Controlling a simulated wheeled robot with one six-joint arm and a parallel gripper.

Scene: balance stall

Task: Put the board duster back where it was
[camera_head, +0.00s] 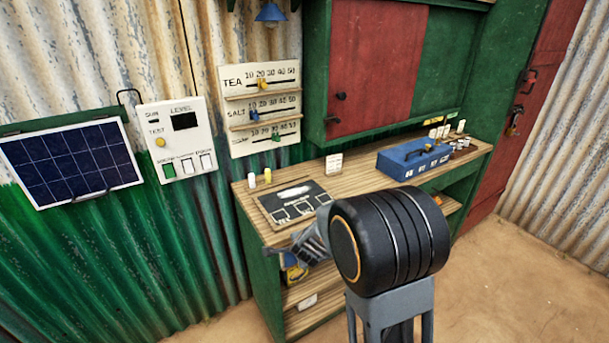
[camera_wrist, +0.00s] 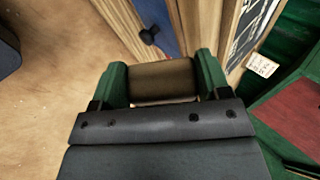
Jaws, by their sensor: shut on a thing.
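The board duster (camera_wrist: 162,82), a brown wooden-looking block, is between the two green fingers of my gripper (camera_wrist: 163,70) in the wrist view. The fingers are shut on its two ends. In the head view my gripper (camera_head: 312,243) is at the front edge of the counter, beside the dark slate (camera_head: 285,212). My own arm hides much of it there, and I cannot make out the duster in that view.
The wooden counter (camera_head: 350,181) holds two chalk-like pieces (camera_head: 267,175), a small white card (camera_head: 333,163) and a blue box (camera_head: 412,158). Shelves (camera_head: 307,290) lie below it. A blue panel with a black knob (camera_wrist: 149,35) is close ahead in the wrist view.

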